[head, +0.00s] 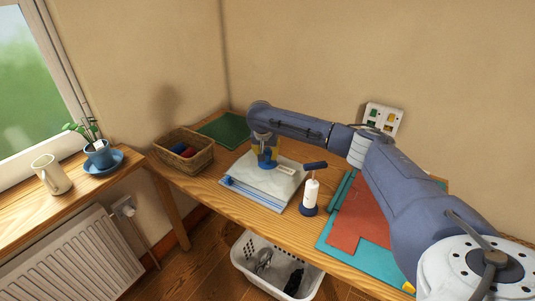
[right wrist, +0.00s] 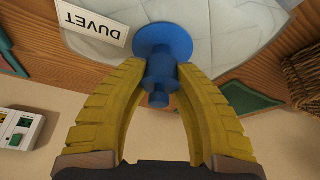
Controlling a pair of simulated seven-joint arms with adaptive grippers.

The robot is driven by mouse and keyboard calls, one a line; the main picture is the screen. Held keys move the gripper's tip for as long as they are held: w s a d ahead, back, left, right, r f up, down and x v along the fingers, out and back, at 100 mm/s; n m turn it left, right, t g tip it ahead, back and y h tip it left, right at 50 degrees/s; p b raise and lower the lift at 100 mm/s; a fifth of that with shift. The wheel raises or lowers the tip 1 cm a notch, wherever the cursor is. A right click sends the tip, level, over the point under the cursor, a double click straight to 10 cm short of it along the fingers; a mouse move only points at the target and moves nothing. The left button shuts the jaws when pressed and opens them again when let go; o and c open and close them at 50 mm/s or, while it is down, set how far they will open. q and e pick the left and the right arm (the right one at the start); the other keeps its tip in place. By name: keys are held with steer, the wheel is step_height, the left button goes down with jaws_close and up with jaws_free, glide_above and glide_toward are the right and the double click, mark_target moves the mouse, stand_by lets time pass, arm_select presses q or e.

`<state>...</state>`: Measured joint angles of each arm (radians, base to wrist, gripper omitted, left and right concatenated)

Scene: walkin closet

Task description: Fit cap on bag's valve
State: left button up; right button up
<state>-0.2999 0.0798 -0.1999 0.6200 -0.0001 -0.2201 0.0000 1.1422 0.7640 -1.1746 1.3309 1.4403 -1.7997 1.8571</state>
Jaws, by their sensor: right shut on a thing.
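The bag (head: 250,182) is pale and flat on the wooden table, with a blue strip along its front edge. Its DUVET label (right wrist: 93,20) shows in the right wrist view. My right gripper (head: 266,163) points down over the bag. In the right wrist view its yellow fingers (right wrist: 161,80) are shut on a blue stepped piece, taken as the cap (right wrist: 160,77), with a narrow knob towards me. A wide blue disc (right wrist: 163,38) lies beyond it against the bag. I cannot tell where cap and valve meet, or whether they are seated. My left gripper is out of view.
A white pump (head: 310,195) with a dark handle stands right of the bag. A wicker basket (head: 200,158) with red and blue items is at left. Teal and red mats (head: 360,215) lie right, and a white laundry basket (head: 250,272) stands below.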

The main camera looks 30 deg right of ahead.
steer(key=shift+f, duration=1)
stand_by(0.7)
steer(key=o, duration=0.9)
steer(key=shift+r, duration=0.1)
steer(key=v, duration=1.2)
steer(key=shift+a, duration=0.1)
